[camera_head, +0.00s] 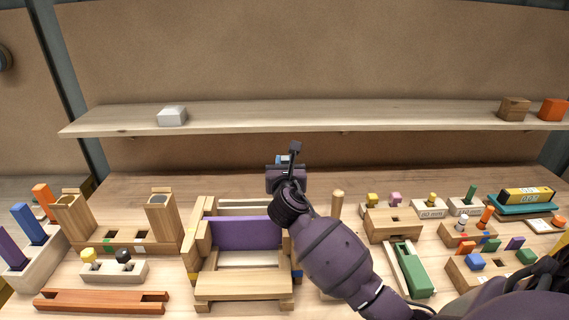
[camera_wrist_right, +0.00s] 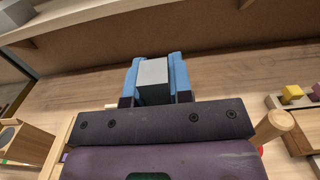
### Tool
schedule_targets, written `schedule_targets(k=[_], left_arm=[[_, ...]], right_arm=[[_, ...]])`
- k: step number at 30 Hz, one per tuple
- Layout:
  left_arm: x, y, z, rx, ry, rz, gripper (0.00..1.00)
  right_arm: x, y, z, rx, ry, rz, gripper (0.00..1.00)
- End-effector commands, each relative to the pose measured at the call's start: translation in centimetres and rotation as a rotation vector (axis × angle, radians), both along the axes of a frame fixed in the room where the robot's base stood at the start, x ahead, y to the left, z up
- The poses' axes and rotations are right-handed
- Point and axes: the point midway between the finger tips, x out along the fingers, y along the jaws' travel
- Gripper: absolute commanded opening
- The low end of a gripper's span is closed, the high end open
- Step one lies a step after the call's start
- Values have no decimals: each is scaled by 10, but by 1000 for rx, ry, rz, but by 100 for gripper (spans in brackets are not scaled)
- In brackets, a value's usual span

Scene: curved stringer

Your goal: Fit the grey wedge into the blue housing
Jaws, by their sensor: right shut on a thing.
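My right gripper (camera_head: 288,160) is raised above the back of the bench, behind the wooden frame with a purple panel. In the right wrist view the gripper (camera_wrist_right: 155,85) is shut on a grey block (camera_wrist_right: 154,72), which I take to be the grey wedge. Blue pieces, apparently the finger pads, flank it on both sides. Its lower part is hidden by the gripper body. The head view shows the wedge too poorly to tell its tilt. I cannot make out a blue housing with certainty. My left gripper is not in view.
A light grey block (camera_head: 172,116), a brown block (camera_head: 514,109) and an orange block (camera_head: 553,109) rest on the shelf (camera_head: 330,119). The wooden frame (camera_head: 243,284) stands below the gripper. Peg boards crowd both sides. The bench behind the frame is mostly clear.

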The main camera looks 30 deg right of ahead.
Motion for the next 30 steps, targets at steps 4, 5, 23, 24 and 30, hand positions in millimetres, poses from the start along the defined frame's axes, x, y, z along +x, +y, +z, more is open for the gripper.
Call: schedule_targets(k=[4,5,23,24,30], left_arm=[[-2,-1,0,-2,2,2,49],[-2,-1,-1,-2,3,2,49],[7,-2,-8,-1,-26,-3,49],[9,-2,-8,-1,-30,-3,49],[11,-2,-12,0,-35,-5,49]], right_arm=[[0,0,0,0,0,0,0],[0,0,0,0,0,0,0],[0,0,-34,1,1,-1,0],[0,0,-37,0,1,-1,0],[0,0,-50,1,2,-1,0]])
